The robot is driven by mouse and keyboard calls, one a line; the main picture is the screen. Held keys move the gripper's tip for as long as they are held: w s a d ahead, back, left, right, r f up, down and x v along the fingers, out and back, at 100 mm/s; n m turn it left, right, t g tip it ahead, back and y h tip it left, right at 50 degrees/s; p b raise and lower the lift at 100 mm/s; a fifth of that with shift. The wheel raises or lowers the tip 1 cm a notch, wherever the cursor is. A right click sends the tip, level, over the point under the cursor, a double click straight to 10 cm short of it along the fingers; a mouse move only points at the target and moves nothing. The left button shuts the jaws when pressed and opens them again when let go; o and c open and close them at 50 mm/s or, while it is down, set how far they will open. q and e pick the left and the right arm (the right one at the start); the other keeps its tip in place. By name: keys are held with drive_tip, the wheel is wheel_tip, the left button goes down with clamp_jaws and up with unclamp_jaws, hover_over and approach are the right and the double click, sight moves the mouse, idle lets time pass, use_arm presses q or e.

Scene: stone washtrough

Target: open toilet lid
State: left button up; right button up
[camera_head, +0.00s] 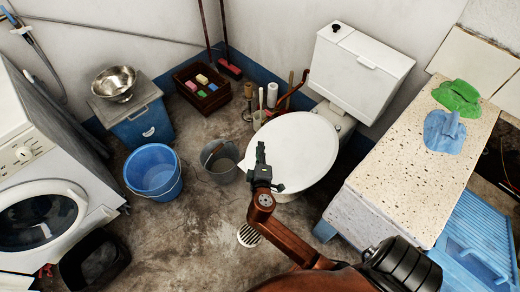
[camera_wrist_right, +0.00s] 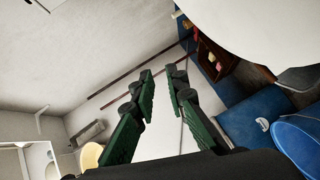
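The toilet (camera_head: 365,75) stands at the back wall, with its white lid (camera_head: 308,140) down flat over the bowl. My right gripper (camera_head: 261,148) is over the left part of the lid in the head view, with its fingers pointing toward the back. In the right wrist view, its green fingers (camera_wrist_right: 160,72) are apart with nothing between them. A white rounded surface, likely the lid (camera_wrist_right: 260,30), fills the upper right there. I cannot tell whether the gripper touches the lid. My left gripper is not in view.
A grey bucket (camera_head: 220,163) and a blue bucket (camera_head: 152,172) stand left of the toilet. Brushes and a white roll (camera_head: 272,94) stand behind the lid. A speckled stone counter (camera_head: 400,185) with green and blue cloths is close on the right. Bare floor lies in front.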

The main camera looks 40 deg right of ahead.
clamp_jaws()
idle(0.4)
drive_tip(key=o, duration=0.5)
unclamp_jaws()
drive_tip(key=v, duration=1.2)
drive_tip(key=shift+c, duration=0.5)
